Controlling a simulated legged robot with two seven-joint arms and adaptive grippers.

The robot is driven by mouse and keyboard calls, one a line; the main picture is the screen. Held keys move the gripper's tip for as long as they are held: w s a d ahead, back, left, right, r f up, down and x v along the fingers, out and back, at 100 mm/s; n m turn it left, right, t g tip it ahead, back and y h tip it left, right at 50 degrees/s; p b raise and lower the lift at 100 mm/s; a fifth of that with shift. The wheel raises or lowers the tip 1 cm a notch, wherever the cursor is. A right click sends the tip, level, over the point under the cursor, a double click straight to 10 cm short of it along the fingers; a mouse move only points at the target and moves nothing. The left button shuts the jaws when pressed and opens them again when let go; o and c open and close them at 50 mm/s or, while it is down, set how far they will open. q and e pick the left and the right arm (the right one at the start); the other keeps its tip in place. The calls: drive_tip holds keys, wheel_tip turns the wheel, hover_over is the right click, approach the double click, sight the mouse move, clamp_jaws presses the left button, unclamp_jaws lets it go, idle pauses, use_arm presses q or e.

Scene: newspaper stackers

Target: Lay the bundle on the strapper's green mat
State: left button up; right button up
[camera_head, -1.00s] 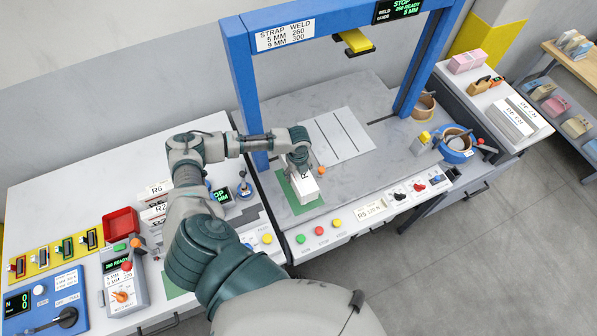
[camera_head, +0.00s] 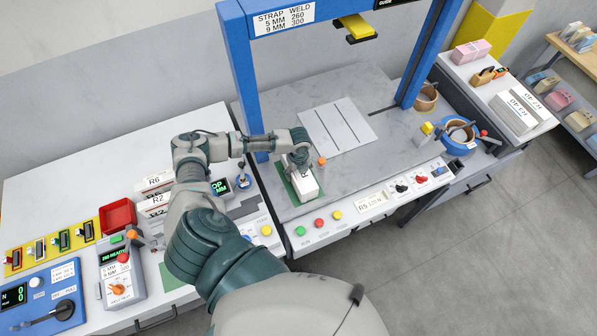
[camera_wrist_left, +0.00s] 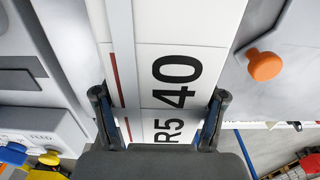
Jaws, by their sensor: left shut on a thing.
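The bundle (camera_head: 307,188) is a white block over the strapper's green mat (camera_head: 291,188), whose green shows along its left side. In the left wrist view the bundle (camera_wrist_left: 185,25) fills the middle, with a pale strap along it and "R5 40" printed in black. My left gripper (camera_head: 302,164) is above the bundle, shut on it, one finger at each side in the left wrist view (camera_wrist_left: 160,115). Whether the bundle's underside touches the mat is hidden. My right gripper is not in view.
An orange knob (camera_head: 322,161) stands close to the bundle's right. The blue frame (camera_head: 240,85) rises behind my left arm. A pale slotted plate (camera_head: 338,127) lies farther back. Buttons (camera_head: 319,223) line the front edge. Other bundles (camera_head: 155,205) stand at the left.

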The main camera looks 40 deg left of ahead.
use_arm(q)
drive_tip(key=shift+d+f, duration=0.1)
drive_tip(key=shift+d, duration=0.05)
drive_tip(key=shift+f, duration=0.2)
drive_tip(key=o, duration=1.8)
drive_tip(key=shift+o, duration=0.5)
drive_tip(key=shift+f, duration=0.15)
wheel_tip(320, 180, up, 12)
drive_tip(key=shift+w, duration=0.1)
